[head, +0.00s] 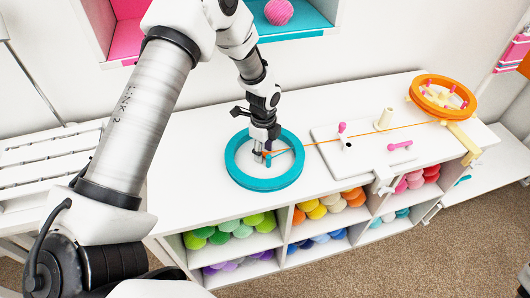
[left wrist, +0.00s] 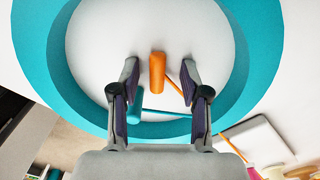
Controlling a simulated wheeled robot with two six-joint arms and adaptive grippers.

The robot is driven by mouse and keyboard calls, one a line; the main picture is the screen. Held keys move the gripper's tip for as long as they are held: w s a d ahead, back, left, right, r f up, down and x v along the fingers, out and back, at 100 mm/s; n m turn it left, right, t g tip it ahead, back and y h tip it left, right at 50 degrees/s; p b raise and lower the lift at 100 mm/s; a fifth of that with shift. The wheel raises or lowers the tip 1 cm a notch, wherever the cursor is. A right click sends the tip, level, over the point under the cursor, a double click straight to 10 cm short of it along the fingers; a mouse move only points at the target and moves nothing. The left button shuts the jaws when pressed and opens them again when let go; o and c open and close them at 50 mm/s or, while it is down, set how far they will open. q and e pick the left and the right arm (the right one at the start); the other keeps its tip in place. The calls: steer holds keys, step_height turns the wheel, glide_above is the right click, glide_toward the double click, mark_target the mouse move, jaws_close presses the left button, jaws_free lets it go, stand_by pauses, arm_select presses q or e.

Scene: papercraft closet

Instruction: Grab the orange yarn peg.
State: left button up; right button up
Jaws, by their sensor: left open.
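The orange yarn peg (left wrist: 157,72) shows in the left wrist view inside a teal ring (left wrist: 75,108), with an orange strand running from it to the right. My left gripper (left wrist: 160,80) is open, with one finger on each side of the orange peg and gaps visible on both sides. In the head view, my left gripper (head: 262,155) points down inside the teal ring (head: 240,178) and mostly hides the peg. A teal peg (left wrist: 134,105) lies nearer my gripper's palm, by the left finger. My right gripper is not in view.
The white cabinet top (head: 195,190) carries a pale board (head: 325,135) with pink pegs and a cream post (head: 384,119). An orange ring (head: 415,98) stands at its right end, joined to the teal ring's area by an orange strand. Yarn balls fill the shelves below.

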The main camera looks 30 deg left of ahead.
arm_select(q)
steer(key=shift+s+r, duration=0.15)
steer(key=shift+c, duration=0.7)
steer(key=c, duration=0.7)
steer(key=shift+r, duration=0.1)
